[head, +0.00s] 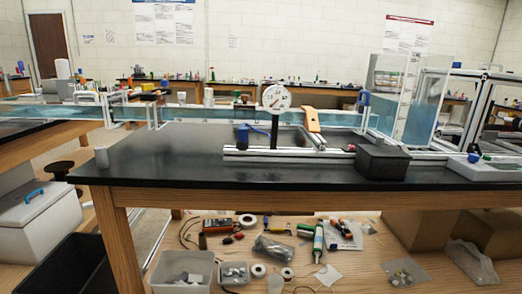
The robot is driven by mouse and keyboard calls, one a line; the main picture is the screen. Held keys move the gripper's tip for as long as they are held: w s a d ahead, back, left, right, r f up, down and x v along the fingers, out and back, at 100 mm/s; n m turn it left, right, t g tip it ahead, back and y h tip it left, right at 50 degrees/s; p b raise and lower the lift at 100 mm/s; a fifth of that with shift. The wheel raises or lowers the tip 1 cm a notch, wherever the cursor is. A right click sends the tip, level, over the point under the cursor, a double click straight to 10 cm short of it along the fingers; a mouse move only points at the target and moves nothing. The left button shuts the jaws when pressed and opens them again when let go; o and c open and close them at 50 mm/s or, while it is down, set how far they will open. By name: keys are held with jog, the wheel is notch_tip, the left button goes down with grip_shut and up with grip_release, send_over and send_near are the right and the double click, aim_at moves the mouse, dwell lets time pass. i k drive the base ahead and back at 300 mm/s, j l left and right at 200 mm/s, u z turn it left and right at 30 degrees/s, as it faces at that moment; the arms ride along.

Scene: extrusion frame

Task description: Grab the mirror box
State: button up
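A small black box (382,162) sits on the dark bench top (165,150), right of centre, near the front edge. No label or mirror face is visible on it, so I cannot tell for sure that it is the mirror box. It stands in front of a metal extrusion rail (270,155). A tall clear-walled tank or frame (412,95) stands behind it to the right. My gripper is not in view.
A round white dial on a black post (275,97), an orange part (311,119) and a blue item (242,134) stand at the rail. The bench's left part is clear. Bins and tools fill the lower shelf (345,275).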

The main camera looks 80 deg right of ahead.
aim_at(371, 168)
jog(key=z, duration=3)
